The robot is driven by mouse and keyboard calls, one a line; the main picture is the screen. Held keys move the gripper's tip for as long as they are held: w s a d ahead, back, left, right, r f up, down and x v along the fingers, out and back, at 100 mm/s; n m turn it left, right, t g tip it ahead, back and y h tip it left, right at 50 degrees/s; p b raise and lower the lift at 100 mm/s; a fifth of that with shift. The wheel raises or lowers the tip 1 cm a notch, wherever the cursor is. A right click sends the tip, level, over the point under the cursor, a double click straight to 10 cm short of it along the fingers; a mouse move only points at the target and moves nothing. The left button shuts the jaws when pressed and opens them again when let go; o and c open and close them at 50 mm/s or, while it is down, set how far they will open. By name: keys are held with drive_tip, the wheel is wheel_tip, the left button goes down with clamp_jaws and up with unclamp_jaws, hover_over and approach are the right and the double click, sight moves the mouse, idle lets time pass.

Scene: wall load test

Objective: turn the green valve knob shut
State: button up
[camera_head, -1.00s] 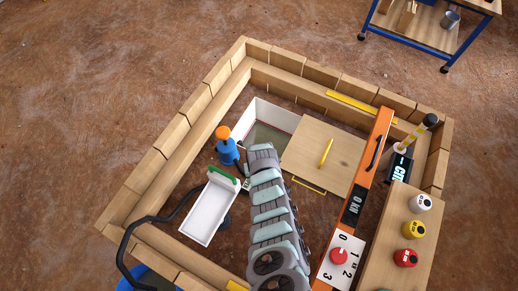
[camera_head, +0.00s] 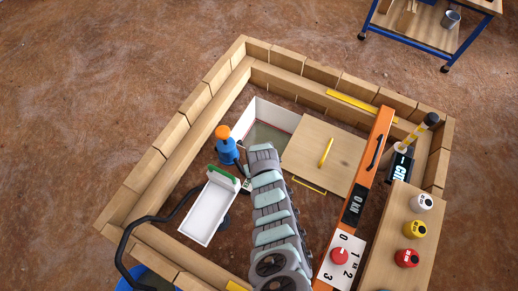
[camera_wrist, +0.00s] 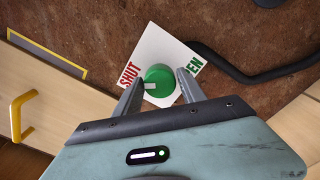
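The round green valve knob (camera_wrist: 159,79) sits on a white square plate (camera_wrist: 160,45) in the wrist view. Red "SHUT" lettering is on the plate's left and green lettering, partly hidden and ending in "EN", is on its right. A white mark on the knob points left, toward the side with "SHUT". My gripper (camera_wrist: 159,75) is open, with one finger on each side of the knob. Thin gaps seem to show; I cannot tell whether either finger touches. In the head view the knob is not visible, and my arm covers part of that area.
A black hose (camera_wrist: 255,75) runs right of the plate. A wooden panel with a yellow handle (camera_wrist: 17,115) is at left.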

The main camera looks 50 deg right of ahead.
drive_tip(key=shift+o, duration=1.4)
wheel_tip(320, 180, up, 11)
drive_tip(key=p, duration=0.3)
drive_tip(key=shift+f, duration=0.1)
